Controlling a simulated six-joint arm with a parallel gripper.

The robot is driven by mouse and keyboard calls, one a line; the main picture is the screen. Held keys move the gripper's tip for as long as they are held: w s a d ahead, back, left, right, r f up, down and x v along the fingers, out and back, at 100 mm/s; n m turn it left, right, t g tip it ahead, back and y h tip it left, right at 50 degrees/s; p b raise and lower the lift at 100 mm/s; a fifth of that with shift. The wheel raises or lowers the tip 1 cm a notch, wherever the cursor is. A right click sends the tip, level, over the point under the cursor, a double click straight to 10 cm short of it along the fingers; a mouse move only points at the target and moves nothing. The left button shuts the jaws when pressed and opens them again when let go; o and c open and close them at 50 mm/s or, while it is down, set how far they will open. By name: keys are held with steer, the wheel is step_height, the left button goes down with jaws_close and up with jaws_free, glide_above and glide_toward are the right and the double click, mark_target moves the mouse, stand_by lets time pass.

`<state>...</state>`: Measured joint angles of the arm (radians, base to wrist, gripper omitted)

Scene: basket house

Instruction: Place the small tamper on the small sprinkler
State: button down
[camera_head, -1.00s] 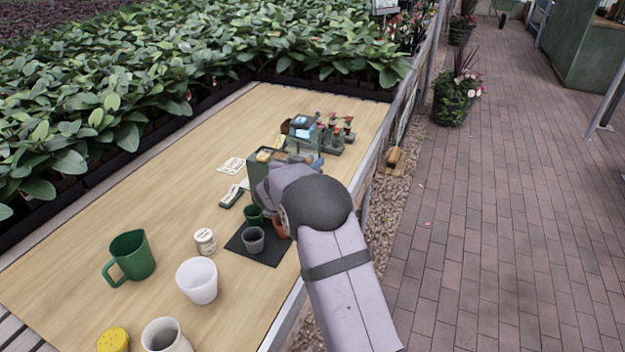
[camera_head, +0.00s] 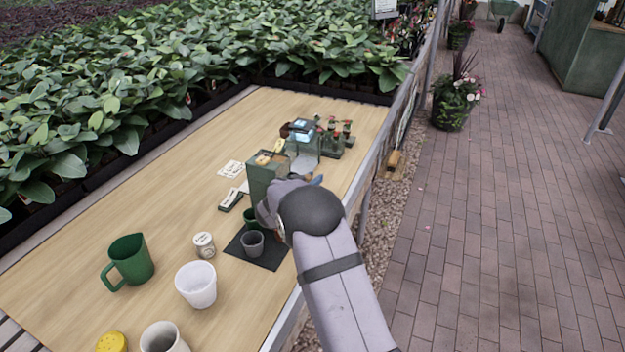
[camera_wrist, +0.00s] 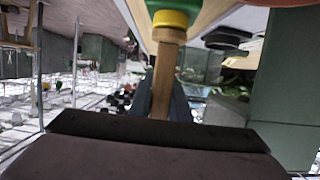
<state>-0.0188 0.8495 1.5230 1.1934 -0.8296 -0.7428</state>
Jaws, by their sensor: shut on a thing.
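My gripper (camera_wrist: 165,100) is shut on a tool with a wooden handle (camera_wrist: 166,70), a yellow collar and a green part, which I take to be the small tamper. In the head view my arm and wrist hide the fingertips and the tamper, beside the dark mat. A yellow dotted top (camera_head: 112,342) at the bottom left edge may be the small sprinkler; it is partly cut off. It stands well apart from my gripper.
A dark mat (camera_head: 268,259) holds a grey cup (camera_head: 252,243) and a green cup. A white jar (camera_head: 204,245), a white pot (camera_head: 196,284), a green mug (camera_head: 129,262) and a pale cup (camera_head: 165,338) stand nearby. A green box (camera_head: 258,181) is behind my gripper. The table's left middle is clear.

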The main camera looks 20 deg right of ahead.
steer(key=shift+f, duration=0.15)
steer(key=c, duration=1.6)
jaws_free()
steer(key=shift+c, duration=0.2)
steer(key=v, duration=1.2)
steer(key=shift+r, duration=0.3)
